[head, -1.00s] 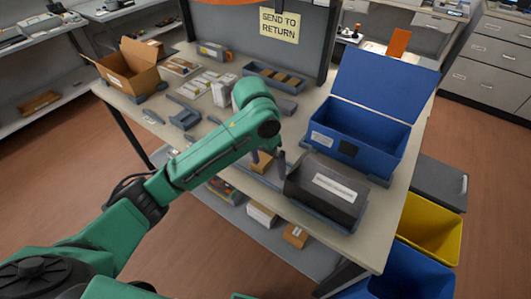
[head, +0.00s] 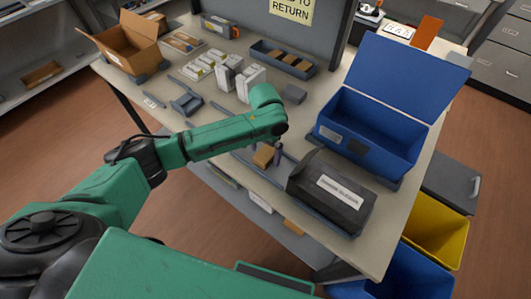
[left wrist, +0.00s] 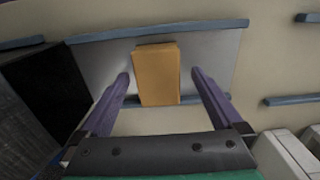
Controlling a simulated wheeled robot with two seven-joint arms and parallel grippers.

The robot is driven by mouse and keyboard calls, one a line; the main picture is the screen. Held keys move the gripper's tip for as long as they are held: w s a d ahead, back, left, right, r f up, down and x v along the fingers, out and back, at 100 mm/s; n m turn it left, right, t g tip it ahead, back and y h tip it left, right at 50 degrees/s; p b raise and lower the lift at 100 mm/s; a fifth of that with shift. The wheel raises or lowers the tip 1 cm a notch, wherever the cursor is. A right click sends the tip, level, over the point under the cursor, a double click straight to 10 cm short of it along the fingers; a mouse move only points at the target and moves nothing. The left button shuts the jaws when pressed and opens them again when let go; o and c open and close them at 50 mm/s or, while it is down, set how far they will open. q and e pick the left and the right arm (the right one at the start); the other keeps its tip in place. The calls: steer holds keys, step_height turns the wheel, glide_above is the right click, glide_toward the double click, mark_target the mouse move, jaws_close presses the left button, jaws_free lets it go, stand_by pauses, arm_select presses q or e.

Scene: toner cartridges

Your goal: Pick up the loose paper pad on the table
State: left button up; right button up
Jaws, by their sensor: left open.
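An orange-tan block that looks like the paper pad (head: 264,155) lies on a grey tray-like surface near the table's front edge, left of the black box. It also shows in the left wrist view (left wrist: 157,75), in the middle, lengthwise between the two purple fingers. My left gripper (left wrist: 160,76) is open, with one finger on each side of the pad and a visible gap on both sides. In the head view one purple finger stands right beside the pad; the other finger is hidden or too small to tell. My right gripper is not in view.
A black box (head: 332,192) stands just right of the pad, and a blue open-lidded bin (head: 365,140) behind it. White boxes (head: 240,82) and a tray of brown blocks (head: 283,60) stand farther back. An open cardboard box (head: 120,45) is at the far left.

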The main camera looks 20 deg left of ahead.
arm_select(q)
steer(key=shift+s+f, duration=0.2)
steer(key=shift+f, duration=0.05)
steer(key=shift+w, duration=0.1)
steer(key=c, duration=1.4)
steer(key=shift+r, duration=0.1)
